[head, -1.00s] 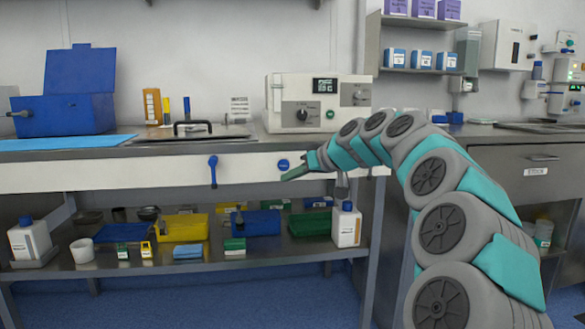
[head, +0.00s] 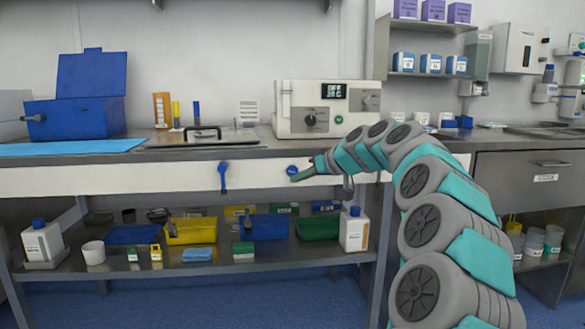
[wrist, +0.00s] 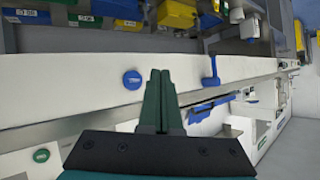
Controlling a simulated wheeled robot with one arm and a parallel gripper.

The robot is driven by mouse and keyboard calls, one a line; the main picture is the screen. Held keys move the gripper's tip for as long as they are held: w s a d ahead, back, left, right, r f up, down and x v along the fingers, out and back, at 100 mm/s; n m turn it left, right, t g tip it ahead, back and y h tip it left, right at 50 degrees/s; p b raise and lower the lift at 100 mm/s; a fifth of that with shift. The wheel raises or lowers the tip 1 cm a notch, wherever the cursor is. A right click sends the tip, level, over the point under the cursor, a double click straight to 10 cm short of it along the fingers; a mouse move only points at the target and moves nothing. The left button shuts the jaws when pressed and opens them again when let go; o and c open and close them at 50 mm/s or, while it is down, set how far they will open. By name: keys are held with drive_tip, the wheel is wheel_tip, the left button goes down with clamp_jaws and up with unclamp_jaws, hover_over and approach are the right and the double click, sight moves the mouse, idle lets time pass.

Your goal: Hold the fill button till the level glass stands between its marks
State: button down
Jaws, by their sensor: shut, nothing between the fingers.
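A round blue button (head: 292,171) sits on the white front panel under the counter. Its small label cannot be read, so I cannot tell for sure that it is the fill button. It also shows in the wrist view (wrist: 132,80), left of my fingertips. I cannot make out a level glass with marks for certain.
A blue lever (head: 223,176) hangs on the same panel, left of the button. A white machine (head: 290,122) with a dark display and a green button (head: 338,119) stands on the counter (head: 240,150). Bottles and trays fill the shelf below.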

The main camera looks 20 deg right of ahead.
sight(288, 174)
drive_tip(key=w, duration=0.2)
drive_tip(key=w+d+p, duration=0.1)
drive_tip(key=w, duration=0.1)
drive_tip(key=shift+w+d, duration=0.2)
drive_tip(key=shift+w, duration=0.2)
drive_tip(key=shift+w, duration=0.15)
idle(1.6)
drive_tip(key=shift+w+d, duration=0.1)
drive_tip(key=shift+w, duration=0.2)
drive_tip(key=shift+w+d+p, duration=0.15)
drive_tip(key=shift+w+p, duration=0.15)
drive_tip(key=shift+p, duration=0.05)
idle(4.8)
